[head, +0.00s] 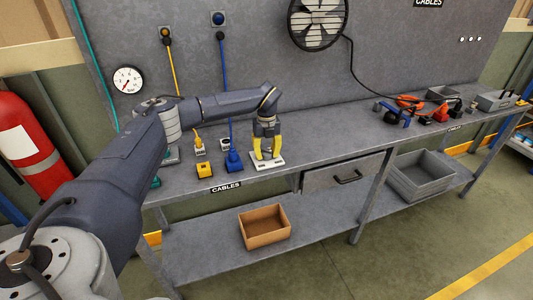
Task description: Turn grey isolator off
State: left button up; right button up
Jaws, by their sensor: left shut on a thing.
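My left gripper (267,154) has yellow fingers and points down at the bench. It is shut on the grey isolator, a small unit on a pale base plate (271,165) near the bench's front edge. The fingers hide most of the isolator, so I cannot tell which way its switch is turned. My right gripper is not in view.
Left of the isolator are a blue connector (234,163) and a yellow connector (205,171), with cables up the back panel. The bench (320,133) between is clear. A drawer (345,172) is below.

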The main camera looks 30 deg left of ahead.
aim_at(267, 150)
pick_arm(q)
jog(key=shift+s+d+f, duration=0.15)
jog(key=shift+s, duration=0.05)
jog(key=o, duration=1.3)
jog(key=shift+w, duration=0.1)
jog(key=shift+r, duration=0.2)
notch_tip(267, 150, up, 12)
jog(key=shift+f, duration=0.1)
